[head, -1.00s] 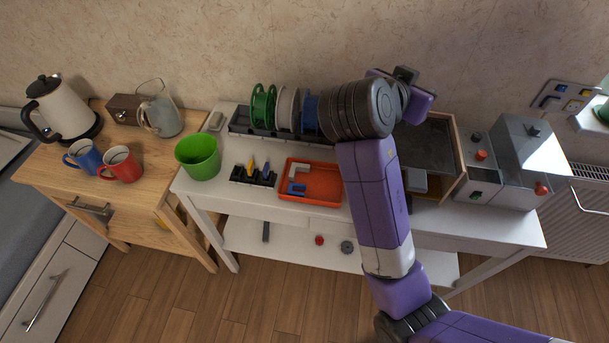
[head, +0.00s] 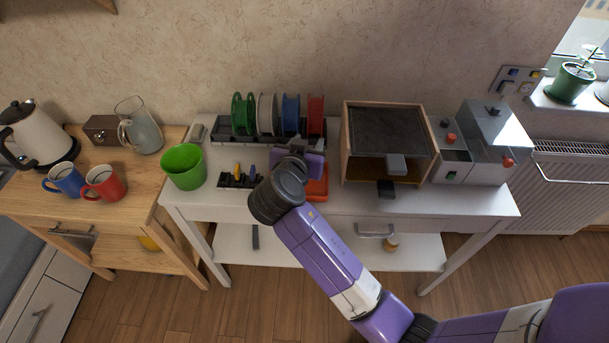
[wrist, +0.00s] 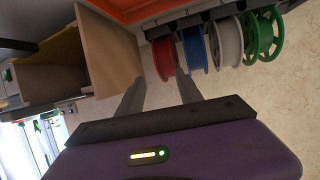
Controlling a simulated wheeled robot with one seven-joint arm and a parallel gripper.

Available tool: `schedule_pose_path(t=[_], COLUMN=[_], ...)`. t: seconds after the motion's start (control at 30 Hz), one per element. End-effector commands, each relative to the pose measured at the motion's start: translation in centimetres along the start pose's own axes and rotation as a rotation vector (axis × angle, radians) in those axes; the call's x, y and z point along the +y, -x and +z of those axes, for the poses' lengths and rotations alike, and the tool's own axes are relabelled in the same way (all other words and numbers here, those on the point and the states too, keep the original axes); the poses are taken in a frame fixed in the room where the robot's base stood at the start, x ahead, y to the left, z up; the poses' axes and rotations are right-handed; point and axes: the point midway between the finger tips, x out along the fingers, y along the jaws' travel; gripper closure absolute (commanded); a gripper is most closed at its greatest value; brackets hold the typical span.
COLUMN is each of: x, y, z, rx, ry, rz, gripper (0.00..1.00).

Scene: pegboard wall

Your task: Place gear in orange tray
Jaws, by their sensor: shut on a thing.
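The orange tray (head: 318,187) lies on the white table, mostly hidden behind my arm. An orange surface also shows at the top of the wrist view (wrist: 128,10). My gripper (head: 295,148) is over the tray area, in front of the spool rack. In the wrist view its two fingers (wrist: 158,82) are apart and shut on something. The held thing is taken to be the gear, but I cannot make out its shape. The red spool shows behind the fingertips.
The rack holds green, white, blue and red spools (head: 316,114). A green cup (head: 184,167) and a black holder (head: 231,182) stand left of the tray. An open-fronted box (head: 386,140) and a grey machine (head: 478,150) stand to the right.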

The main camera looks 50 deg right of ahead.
Motion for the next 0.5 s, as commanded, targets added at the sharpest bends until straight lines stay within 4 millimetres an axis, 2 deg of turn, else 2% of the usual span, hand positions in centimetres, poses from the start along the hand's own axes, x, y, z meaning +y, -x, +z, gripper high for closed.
schedule_pose_path(t=[0.1, 0.23, 0.33, 0.5], x=[0.1, 0.0, 0.0, 0.0], y=[-1.1, -2.2, -2.7, -3.2], z=[2.9, 5.3, 6.6, 7.7], rx=[-0.003, -0.001, -0.001, 0.001], ry=[0.006, 0.004, 0.002, 0.001], rz=[0.002, 0.001, 0.001, 0.000], gripper=[0.95, 0.95, 0.95, 0.95])
